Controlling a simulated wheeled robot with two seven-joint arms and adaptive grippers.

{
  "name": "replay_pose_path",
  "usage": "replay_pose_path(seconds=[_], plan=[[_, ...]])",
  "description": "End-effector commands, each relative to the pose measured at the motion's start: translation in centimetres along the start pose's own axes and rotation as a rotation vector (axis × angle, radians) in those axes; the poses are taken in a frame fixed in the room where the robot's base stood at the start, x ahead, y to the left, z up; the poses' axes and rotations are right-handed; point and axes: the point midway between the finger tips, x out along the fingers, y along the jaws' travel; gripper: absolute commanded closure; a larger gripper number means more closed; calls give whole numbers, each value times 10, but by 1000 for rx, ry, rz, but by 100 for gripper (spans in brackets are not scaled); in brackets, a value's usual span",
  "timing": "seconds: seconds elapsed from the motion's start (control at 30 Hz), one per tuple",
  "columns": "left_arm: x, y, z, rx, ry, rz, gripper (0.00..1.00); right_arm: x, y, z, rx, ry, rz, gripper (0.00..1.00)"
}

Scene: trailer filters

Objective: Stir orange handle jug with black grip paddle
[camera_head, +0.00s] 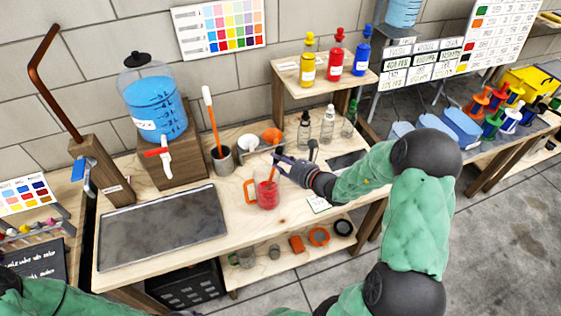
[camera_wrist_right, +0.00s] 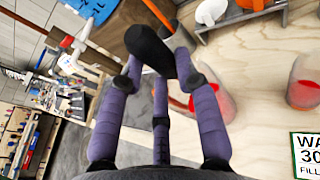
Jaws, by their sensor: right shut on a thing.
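The orange handle jug (camera_head: 267,195) stands on the wooden bench with red liquid in it and its handle on the left. In the right wrist view, the jug (camera_wrist_right: 222,104) is partly hidden behind a finger. My right gripper (camera_head: 284,160) is above the jug, shut on the black grip paddle. The paddle's black grip (camera_wrist_right: 150,48) shows between the purple fingers. In the head view, a thin reddish shaft seems to run from the grip down to the jug's mouth; I cannot tell where its tip is. My left gripper is out of view.
Left of the jug, a grey cup (camera_head: 222,160) holds a white-grip paddle (camera_head: 210,115). A dark tray (camera_head: 165,228) lies at the bench's left. Another container with red liquid (camera_wrist_right: 305,80) stands to the right in the wrist view. Small bottles (camera_head: 327,124) stand behind.

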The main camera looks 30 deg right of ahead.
Motion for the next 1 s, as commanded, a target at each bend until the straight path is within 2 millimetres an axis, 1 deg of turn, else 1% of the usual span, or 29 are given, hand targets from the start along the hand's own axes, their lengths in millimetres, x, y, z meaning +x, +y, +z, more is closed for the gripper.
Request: replay_pose_path(seconds=[0.03, 1.0], plan=[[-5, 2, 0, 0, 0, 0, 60, -1, 1, 6, -1, 0, 0, 95], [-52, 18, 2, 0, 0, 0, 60, -16, 9, 69, 0, 0, 0, 95]])
